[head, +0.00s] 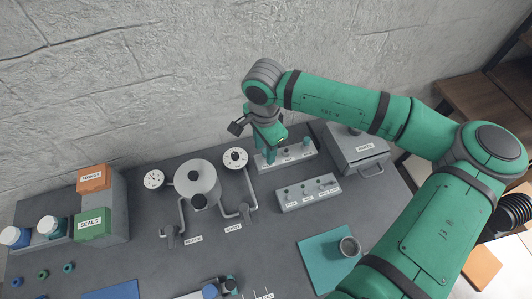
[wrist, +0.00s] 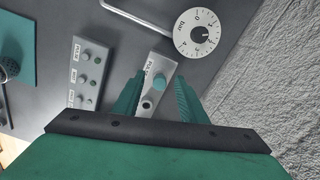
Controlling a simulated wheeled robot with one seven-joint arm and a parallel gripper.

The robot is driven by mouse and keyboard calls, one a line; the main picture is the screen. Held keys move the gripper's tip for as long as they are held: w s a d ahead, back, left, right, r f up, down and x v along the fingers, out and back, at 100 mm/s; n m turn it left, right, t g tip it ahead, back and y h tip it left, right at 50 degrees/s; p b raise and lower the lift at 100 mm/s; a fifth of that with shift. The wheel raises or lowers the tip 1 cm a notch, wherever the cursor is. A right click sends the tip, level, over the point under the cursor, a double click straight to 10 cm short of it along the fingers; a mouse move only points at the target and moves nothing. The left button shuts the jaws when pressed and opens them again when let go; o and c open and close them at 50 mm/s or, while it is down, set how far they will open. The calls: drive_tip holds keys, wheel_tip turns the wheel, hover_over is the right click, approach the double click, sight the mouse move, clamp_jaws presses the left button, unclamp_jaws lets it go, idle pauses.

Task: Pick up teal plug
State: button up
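In the head view my gripper (head: 269,156) points down at the left part of the rack (head: 296,161), and the plug there is hidden by the fingers. Another small teal piece (head: 305,143) stands at the rack's right end.
A pressure gauge (head: 235,158) stands close left of the rack. A switch box (head: 307,193) lies in front, and a grey drawer box (head: 357,150) is to the right. A teal mat (head: 320,258) with a cup (head: 348,247) lies nearer. The rough wall is close behind.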

drive_tip(key=shift+d, duration=0.1)
clamp_jaws()
drive_tip(key=shift+w+r, duration=0.1)
